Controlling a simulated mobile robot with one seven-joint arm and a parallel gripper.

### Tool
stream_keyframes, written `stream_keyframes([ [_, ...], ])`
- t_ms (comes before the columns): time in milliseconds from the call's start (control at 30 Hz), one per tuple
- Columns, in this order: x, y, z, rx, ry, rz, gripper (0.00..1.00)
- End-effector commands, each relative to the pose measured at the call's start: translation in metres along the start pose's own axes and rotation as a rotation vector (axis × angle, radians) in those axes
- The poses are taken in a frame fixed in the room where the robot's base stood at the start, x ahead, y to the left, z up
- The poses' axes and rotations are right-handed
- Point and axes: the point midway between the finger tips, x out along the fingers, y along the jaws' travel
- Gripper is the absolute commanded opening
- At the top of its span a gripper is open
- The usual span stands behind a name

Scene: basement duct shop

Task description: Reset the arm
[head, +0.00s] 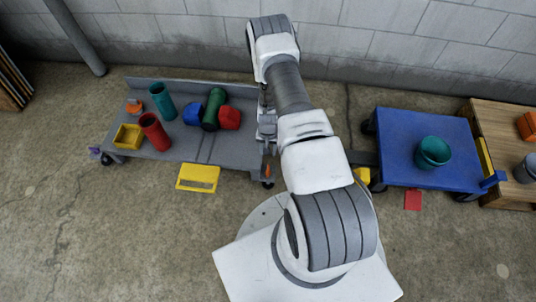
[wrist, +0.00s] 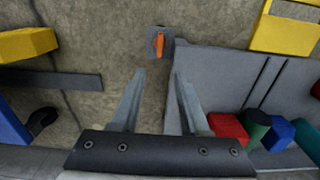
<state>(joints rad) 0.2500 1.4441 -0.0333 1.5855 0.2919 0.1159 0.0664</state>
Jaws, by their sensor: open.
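My arm rises from its white base and reaches to the far side in the head view, then folds down. My gripper (head: 268,145) hangs at the right end of the grey cart (head: 190,153), partly hidden by the arm. In the wrist view my gripper (wrist: 158,72) shows two grey fingers spread apart with nothing between them. Beyond the fingertips is an orange lever on a small grey plate (wrist: 158,43), apart from them. The orange part also shows in the head view (head: 267,170).
The grey cart holds red, green, blue and teal pieces and a yellow bin (head: 128,137). A yellow panel (head: 198,178) is at its front edge. At right, a blue cart (head: 395,150) bears a teal bucket (head: 432,152). A block wall (head: 400,50) stands behind. The front-left floor is clear.

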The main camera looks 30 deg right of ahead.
Motion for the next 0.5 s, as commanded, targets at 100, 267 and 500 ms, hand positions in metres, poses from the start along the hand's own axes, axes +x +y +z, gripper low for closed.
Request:
stream_keyframes([
  [100, -0.0137, -0.0001, -0.0001, 0.0, 0.0, 0.0, 0.45],
  [267, -0.0176, 0.0002, 0.0007, -0.001, -0.001, 0.001, 0.45],
  [500, -0.0173, 0.0001, 0.0005, -0.001, -0.001, 0.0, 0.45],
])
